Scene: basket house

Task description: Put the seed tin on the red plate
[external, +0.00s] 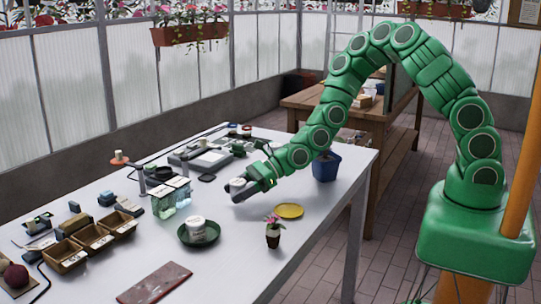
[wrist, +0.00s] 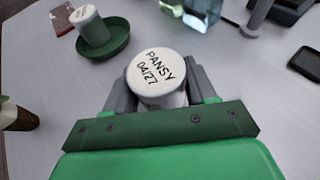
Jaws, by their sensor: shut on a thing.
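A white-lidded tin (wrist: 157,79) marked "PANSY 04/27" is between the fingers of my gripper (wrist: 160,92), which is shut on it. In the external view my gripper (external: 245,189) is low over the middle of the white table with the tin (external: 237,184); I cannot tell if the tin touches the table. A round yellow plate (external: 289,211) lies right of the green dish.
A small potted plant (external: 273,236) stands by the right edge. Clear greenish jars (external: 164,204) stand left of my gripper, with wooden trays (external: 93,238) farther left. A blue pot (external: 326,167) is at the right. Bare table lies between the green dish and red rectangle.

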